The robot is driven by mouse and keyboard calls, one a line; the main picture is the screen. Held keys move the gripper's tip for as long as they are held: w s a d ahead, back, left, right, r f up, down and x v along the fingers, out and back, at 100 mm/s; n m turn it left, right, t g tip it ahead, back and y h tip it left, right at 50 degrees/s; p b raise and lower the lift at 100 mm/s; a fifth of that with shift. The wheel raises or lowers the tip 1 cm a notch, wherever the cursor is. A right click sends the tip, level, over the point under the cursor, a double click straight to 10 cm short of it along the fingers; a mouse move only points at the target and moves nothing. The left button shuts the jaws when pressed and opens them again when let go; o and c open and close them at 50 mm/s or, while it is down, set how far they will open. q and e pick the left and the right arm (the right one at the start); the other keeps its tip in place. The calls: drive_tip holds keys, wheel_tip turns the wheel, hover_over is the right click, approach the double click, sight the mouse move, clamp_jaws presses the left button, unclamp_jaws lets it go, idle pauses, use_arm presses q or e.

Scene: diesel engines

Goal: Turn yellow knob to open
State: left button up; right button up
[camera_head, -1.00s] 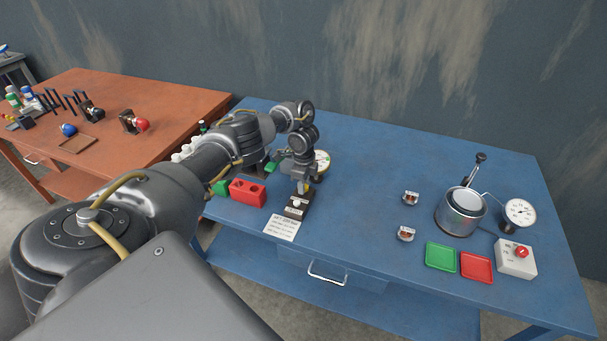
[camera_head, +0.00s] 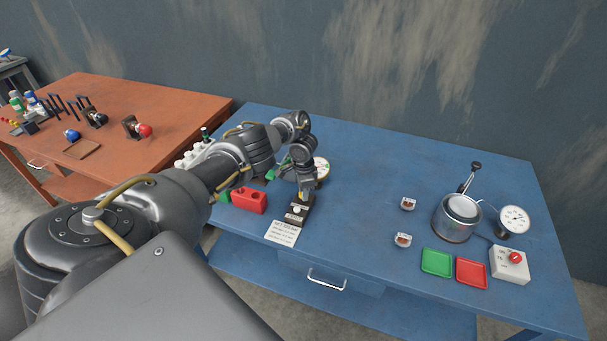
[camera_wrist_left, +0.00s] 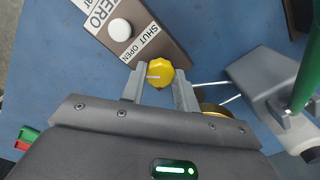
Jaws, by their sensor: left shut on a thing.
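The yellow knob (camera_wrist_left: 159,73) sits between the two fingers of my left gripper (camera_wrist_left: 160,86) in the left wrist view, and the gripper is shut on it. A white line on the knob points left in that view. The dark plate (camera_wrist_left: 122,50) beside it carries a "SHUT OPEN" label (camera_wrist_left: 141,43) and a round white button (camera_wrist_left: 120,29). In the head view my left gripper (camera_head: 303,191) reaches down to this small unit on the blue table, largely hiding the knob. My right gripper is not in view.
A red block (camera_head: 249,200) stands left of the unit, and a paper label (camera_head: 282,232) lies in front. A dial gauge (camera_head: 321,168) is close behind the gripper. A metal pot (camera_head: 456,222), green tray (camera_head: 436,262) and red tray (camera_head: 471,272) are at right.

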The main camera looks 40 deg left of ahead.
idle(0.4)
use_arm(q)
drive_tip(key=o, duration=1)
wheel_tip(320, 180, up, 7)
drive_tip(key=shift+w+a+f+p, duration=0.1)
drive_tip(key=shift+f+p, duration=0.05)
drive_tip(key=shift+p, duration=0.6)
wheel_tip(320, 180, up, 4)
drive_tip(key=p, duration=0.3)
